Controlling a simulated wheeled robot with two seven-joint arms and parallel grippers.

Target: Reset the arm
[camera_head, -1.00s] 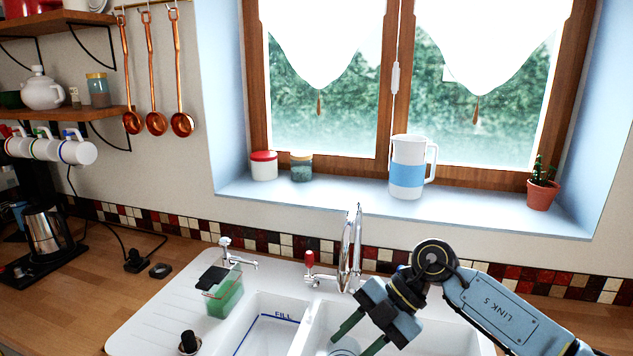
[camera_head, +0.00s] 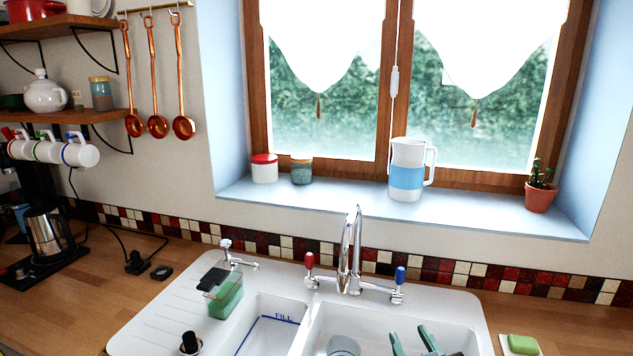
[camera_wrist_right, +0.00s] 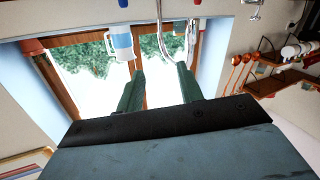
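My right gripper (camera_head: 413,342) is low at the bottom edge of the head view, over the right basin of the white sink (camera_head: 462,312). Only its two green fingers show there, spread apart with nothing between them. In the right wrist view the gripper (camera_wrist_right: 160,82) also has its fingers apart and empty, with the window behind them. The rest of the right arm is out of the head view. My left gripper is in neither view.
A faucet (camera_head: 350,262) with red and blue handles rises behind the basins. A clear glass (camera_head: 344,346) is in the right basin. A green-filled container (camera_head: 226,297) stands left of the basins. A green sponge (camera_head: 522,344) lies on a dish at right. A jug (camera_head: 407,172) stands on the sill.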

